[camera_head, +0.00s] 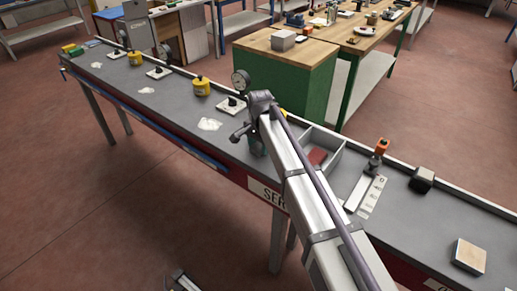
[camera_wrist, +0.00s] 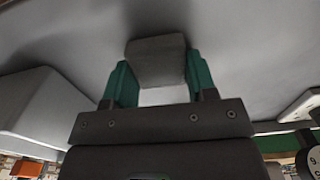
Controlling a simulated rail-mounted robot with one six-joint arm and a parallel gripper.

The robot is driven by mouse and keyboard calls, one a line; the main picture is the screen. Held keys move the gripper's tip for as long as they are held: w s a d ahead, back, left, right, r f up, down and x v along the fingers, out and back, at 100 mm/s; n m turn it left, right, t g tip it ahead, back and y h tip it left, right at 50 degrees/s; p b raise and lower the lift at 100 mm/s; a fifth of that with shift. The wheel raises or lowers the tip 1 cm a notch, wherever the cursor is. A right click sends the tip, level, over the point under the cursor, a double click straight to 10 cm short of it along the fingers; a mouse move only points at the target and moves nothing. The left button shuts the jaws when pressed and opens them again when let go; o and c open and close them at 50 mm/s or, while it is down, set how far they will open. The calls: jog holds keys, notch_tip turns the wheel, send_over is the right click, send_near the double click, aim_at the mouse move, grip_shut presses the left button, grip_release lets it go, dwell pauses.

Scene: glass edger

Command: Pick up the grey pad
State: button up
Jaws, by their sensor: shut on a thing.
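The grey pad (camera_wrist: 156,58) is a small block between the two green fingers of my gripper (camera_wrist: 158,76) in the wrist view. The fingers are closed on its two sides. The grey surface of the bench fills the view behind it, and I cannot tell whether the pad touches that surface. The pad is hidden there.
The long bench (camera_head: 180,103) has a raised back edge. A grey open tray (camera_head: 336,158) with a red block (camera_head: 317,156) stands just right of my arm. A dial gauge (camera_head: 240,80) stands behind. A clamp (camera_head: 378,152), a black block (camera_head: 422,179) and a tan-topped block (camera_head: 469,254) lie right.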

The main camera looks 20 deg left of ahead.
aim_at(260, 145)
notch_tip(260, 145, up, 10)
jog(key=p, duration=1)
jog(key=shift+r, duration=0.25)
